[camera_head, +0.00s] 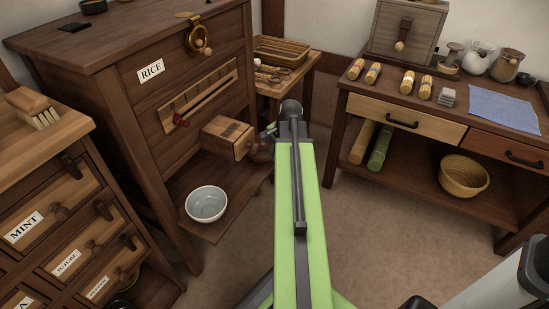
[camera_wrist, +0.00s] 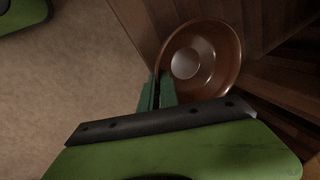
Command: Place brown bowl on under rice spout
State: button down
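The brown bowl (camera_wrist: 226,62) shows almost whole in the wrist view, with its open side toward the camera. My gripper (camera_wrist: 158,82) has its two green fingers close together at the bowl's left rim and appears closed on it. In the head view the brown bowl (camera_head: 262,153) is mostly hidden behind my arm, just right of the rice spout (camera_head: 228,138). The spout is a wooden box jutting from the rice cabinet (camera_head: 135,115). A pale grey bowl (camera_head: 206,203) sits on the shelf (camera_head: 240,190) below the spout.
A drawer cabinet (camera_head: 70,200) with a brush (camera_head: 35,108) stands at left. A small table (camera_head: 285,82) with a tray stands behind my arm. At right a workbench (camera_head: 400,105) holds bundles, jars and a blue cloth, with a basket (camera_head: 463,176) below. The floor between is clear.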

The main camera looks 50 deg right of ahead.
jog(key=shift+f+b, duration=0.25)
jog(key=shift+b, duration=0.05)
jog(key=c, duration=1.6)
grip_release()
jog(key=shift+r, duration=0.1)
jog(key=shift+r, duration=0.1)
